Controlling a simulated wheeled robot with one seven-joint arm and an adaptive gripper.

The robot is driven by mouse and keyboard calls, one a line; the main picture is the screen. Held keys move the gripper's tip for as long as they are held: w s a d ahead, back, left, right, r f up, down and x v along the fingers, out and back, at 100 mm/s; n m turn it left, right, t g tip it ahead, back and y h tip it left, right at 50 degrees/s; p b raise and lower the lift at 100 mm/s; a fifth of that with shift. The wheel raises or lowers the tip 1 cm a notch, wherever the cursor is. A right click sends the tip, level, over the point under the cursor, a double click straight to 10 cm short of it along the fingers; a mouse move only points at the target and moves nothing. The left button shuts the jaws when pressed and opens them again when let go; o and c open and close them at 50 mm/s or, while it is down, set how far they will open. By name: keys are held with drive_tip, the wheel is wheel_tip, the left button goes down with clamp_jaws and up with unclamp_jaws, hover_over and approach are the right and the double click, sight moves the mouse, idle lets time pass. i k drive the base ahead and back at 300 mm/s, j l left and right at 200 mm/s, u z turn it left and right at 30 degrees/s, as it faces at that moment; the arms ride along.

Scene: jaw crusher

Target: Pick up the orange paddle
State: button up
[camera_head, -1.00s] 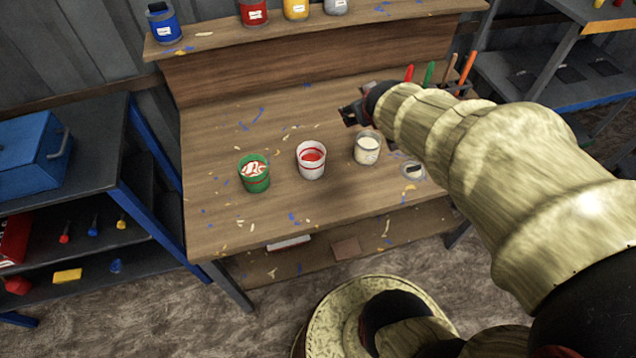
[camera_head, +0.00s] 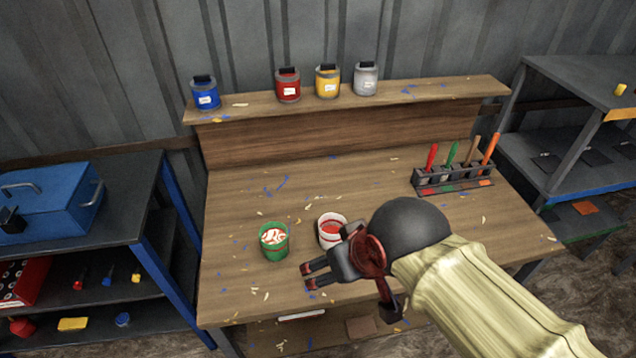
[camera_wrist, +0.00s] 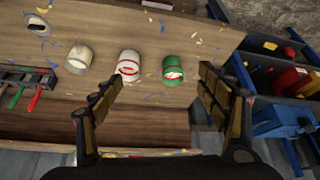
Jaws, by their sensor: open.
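The orange paddle (camera_head: 490,149) stands handle-up at the right end of a dark rack (camera_head: 455,185) on the workbench. Red, green and brown handles stand in the rack to its left. Its lower end is hidden by the rack. My gripper (camera_head: 309,276) is open and empty above the front of the bench, well left of the rack and in front of the cups. In the wrist view, my open fingers (camera_wrist: 160,80) frame the bench. The rack (camera_wrist: 25,78) is at the left edge there, and I cannot make out the orange paddle in that view.
A green cup (camera_head: 272,243) and a white cup with red (camera_head: 331,230) stand near my gripper. A pale cup (camera_wrist: 80,58) shows in the wrist view. Paint tins (camera_head: 327,82) line the back shelf. Shelving flanks the bench.

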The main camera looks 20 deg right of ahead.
sight(491, 146)
drive_tip(key=z, duration=1.8)
drive_tip(key=k+u, duration=0.15)
drive_tip(key=u, duration=1.7)
drive_tip(key=k+l+z, duration=0.1)
drive_tip(key=z, duration=0.3)
drive_tip(key=l+z, duration=0.6)
drive_tip(key=z, duration=0.15)
drive_tip(key=l+z, duration=0.35)
drive_tip(key=k+j, duration=0.05)
